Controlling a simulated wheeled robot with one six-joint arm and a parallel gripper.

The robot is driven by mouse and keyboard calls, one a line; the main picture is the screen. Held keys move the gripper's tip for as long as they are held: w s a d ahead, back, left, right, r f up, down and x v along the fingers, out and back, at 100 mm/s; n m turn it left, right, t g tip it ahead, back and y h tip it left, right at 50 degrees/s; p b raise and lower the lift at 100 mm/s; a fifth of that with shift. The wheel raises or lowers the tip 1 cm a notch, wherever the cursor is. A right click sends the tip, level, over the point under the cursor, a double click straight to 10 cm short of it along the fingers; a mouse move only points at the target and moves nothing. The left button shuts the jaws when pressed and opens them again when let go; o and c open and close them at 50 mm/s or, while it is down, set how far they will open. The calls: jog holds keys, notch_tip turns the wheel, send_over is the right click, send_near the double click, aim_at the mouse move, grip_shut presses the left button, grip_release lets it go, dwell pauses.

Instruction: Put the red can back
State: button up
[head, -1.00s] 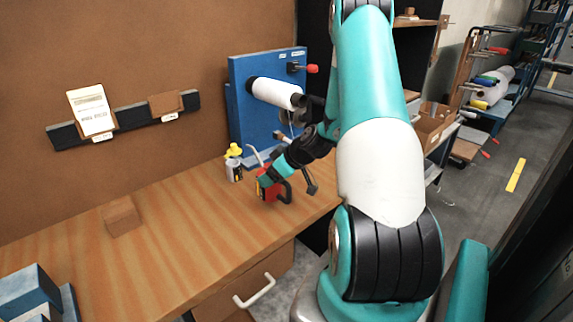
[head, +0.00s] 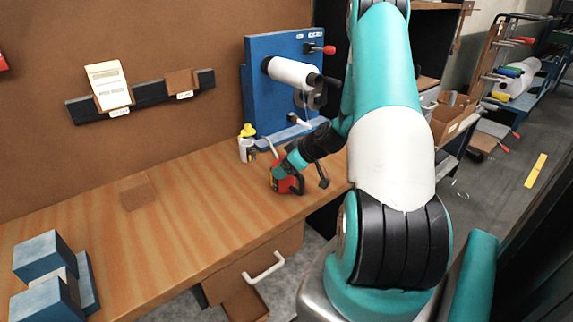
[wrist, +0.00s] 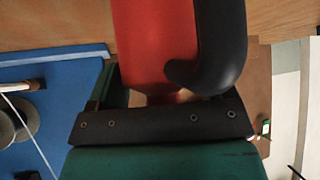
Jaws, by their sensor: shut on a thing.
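The red can (head: 290,185) with its black handle is held low at the bench's right end, near the front edge. I cannot tell whether its base touches the wood. My gripper (head: 281,172) is shut on it, reaching down at a slant. In the wrist view the red body (wrist: 153,45) fills the upper middle, with the black handle curving down on its right. My gripper (wrist: 160,100) lies across the can's near part there, and the grasped part is largely hidden.
A white bottle with a yellow top (head: 247,150) stands behind the can. A blue winding stand (head: 262,110) with a white roll is at the back. Blue blocks (head: 45,255) sit at front left.

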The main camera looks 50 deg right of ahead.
jog(key=shift+f, duration=0.15)
jog(key=shift+f+b, duration=0.35)
jog(key=shift+b, duration=0.15)
jog(key=o, duration=1.5)
jog(key=shift+o, duration=0.2)
jog(key=b+v, duration=0.3)
jog(key=v, duration=1.4)
jog(key=shift+r, duration=0.25)
jog(key=shift+s+a, duration=0.1)
